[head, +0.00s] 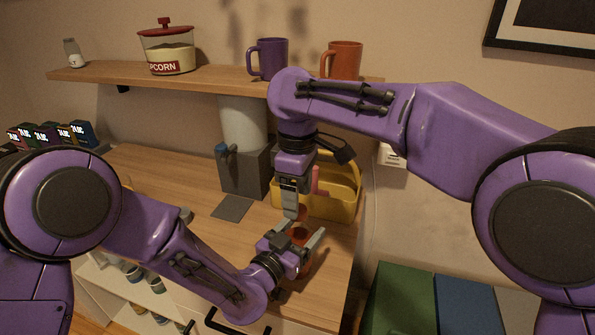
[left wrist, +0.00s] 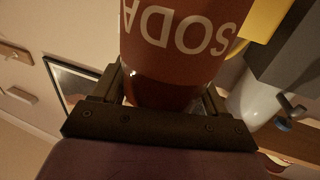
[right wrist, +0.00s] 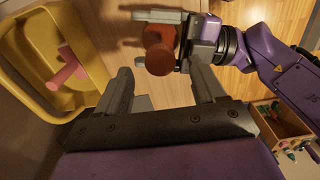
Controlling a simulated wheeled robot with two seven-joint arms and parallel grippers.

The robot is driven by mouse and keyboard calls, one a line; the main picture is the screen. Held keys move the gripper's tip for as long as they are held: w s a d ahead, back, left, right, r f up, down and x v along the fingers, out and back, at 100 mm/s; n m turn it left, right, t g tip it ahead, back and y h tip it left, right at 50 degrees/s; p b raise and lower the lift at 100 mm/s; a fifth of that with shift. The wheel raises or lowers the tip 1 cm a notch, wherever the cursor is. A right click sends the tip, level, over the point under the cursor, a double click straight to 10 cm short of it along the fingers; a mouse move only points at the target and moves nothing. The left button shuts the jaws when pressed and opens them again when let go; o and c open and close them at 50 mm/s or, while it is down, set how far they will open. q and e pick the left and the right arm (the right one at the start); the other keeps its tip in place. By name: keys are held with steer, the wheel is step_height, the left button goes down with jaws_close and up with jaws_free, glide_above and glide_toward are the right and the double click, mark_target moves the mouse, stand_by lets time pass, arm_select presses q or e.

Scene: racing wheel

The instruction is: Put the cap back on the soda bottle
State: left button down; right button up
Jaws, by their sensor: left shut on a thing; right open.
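The red-brown soda bottle (head: 300,235) stands near the right end of the counter. My left gripper (head: 306,243) is shut around it; the left wrist view shows the bottle (left wrist: 175,60) between the jaws, its SODA label upside down in that picture. My right gripper (head: 291,207) points down just above the bottle. In the right wrist view its open, empty fingers (right wrist: 160,85) are near the bottle's round reddish top (right wrist: 160,60). I cannot tell for sure whether that round top is the cap seated on the neck. No separate cap shows clearly.
A yellow caddy (head: 345,200) with a pink item (right wrist: 68,66) stands close behind the bottle. A grey coffee-machine-like appliance (head: 243,172) is left of it. A shelf (head: 215,78) with two mugs and a popcorn jar hangs above.

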step_height(320, 180, up, 9)
steer(key=shift+r, duration=0.15)
arm_select(q)
jaws_free()
arm_select(e)
step_height(320, 180, down, 3)
steer(key=b, duration=0.3)
steer(key=shift+f, duration=0.2)
arm_select(q)
steer(key=v, duration=1)
steer(key=shift+s+a, duration=0.2)
arm_select(e)
steer(key=shift+f, duration=0.1)
